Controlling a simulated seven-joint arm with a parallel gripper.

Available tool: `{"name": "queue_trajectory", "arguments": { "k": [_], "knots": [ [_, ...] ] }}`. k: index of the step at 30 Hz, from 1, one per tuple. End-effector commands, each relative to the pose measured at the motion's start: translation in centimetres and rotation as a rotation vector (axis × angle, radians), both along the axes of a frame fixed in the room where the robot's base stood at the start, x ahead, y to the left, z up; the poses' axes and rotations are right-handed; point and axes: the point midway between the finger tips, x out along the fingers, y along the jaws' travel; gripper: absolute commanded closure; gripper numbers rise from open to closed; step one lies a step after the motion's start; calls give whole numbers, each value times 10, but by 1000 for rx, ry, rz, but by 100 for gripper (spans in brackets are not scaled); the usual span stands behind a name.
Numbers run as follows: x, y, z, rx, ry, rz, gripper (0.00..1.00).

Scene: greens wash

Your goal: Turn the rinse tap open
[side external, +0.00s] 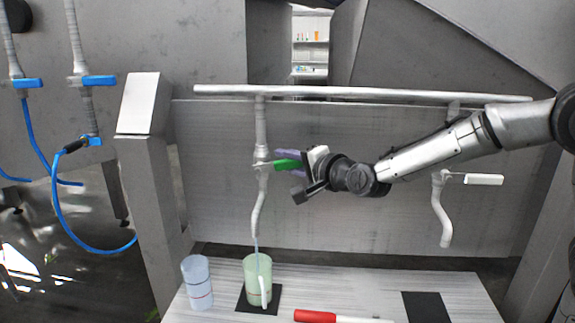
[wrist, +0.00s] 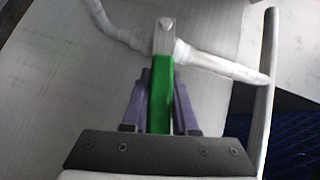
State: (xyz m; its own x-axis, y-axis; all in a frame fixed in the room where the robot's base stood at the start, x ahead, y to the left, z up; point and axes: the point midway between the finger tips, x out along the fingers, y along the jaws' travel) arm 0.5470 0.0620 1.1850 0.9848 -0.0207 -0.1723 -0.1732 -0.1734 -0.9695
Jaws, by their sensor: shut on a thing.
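A tap with a green lever handle (side external: 287,165) hangs from the overhead pipe at the middle of the side view. The handle sticks out sideways from the tap body. My gripper (wrist: 160,82) is shut on it, with a purple finger on each side in the wrist view. The tap's curved spout (side external: 257,212) points down over a pale green jug (side external: 257,275). A thin bluish stream shows between the spout and the jug. A second tap, with a white handle (side external: 484,179), hangs farther right. No label shows which tap is the rinse tap.
The jug stands on a dark mat (side external: 241,301). A pale blue cup (side external: 197,283) stands to its left, and a red-handled tool (side external: 315,316) lies at the front. Another dark mat (side external: 427,308) is at right. The horizontal pipe (side external: 360,94) runs above the taps.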

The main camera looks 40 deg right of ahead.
Motion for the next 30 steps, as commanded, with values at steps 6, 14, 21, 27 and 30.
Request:
{"name": "queue_trajectory", "arguments": {
  "k": [6,14,21,27,30],
  "knots": [
    [2,-1,6,-62,65,-9,100],
    [2,1,8,-100,105,1,100],
    [2,1,9,-105,107,4,100],
    [2,2,9,-105,106,4,57],
    [2,2,9,-105,106,4,43]
  ]
}}
